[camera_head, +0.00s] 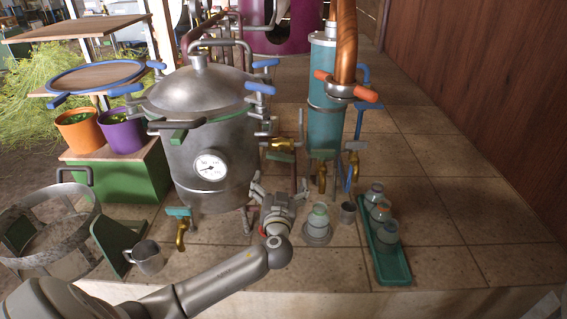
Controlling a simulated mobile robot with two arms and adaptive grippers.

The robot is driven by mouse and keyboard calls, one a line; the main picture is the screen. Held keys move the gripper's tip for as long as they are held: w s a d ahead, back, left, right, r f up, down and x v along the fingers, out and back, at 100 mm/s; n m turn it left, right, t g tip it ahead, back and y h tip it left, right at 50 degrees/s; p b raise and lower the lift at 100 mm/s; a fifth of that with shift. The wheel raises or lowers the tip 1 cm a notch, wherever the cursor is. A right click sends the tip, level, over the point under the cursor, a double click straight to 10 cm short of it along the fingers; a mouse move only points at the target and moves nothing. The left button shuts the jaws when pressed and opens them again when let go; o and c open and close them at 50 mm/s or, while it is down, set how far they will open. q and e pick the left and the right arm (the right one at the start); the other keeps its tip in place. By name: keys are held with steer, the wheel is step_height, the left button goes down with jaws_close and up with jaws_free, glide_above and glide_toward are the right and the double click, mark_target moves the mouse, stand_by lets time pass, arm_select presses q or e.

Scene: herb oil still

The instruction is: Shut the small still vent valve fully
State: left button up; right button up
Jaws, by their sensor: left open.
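The small still (207,150) is a grey metal pot with a domed lid, blue clamp handles and a round dial gauge (210,165). I cannot tell for certain which valve is the vent, or how far either is turned. My left gripper (279,190) is open, fingers pointing away from me, low at the still's right front and below the side valve. It appears empty. My right gripper is out of view.
A teal condenser column (324,100) with brass taps stands right of the still. A capped jar (318,222), a metal cup (348,213) and a green tray (390,266) of jars are right of my gripper. A metal mug (146,257) and basket frame (45,250) stand left.

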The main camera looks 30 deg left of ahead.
mark_target(280, 160)
arm_select(q)
steer(key=p+x, duration=0.1)
steer(key=x, duration=0.9)
steer(key=shift+w+a, duration=0.2)
steer(key=shift+a, duration=0.1)
steer(key=c, duration=1)
steer(key=shift+c, duration=0.2)
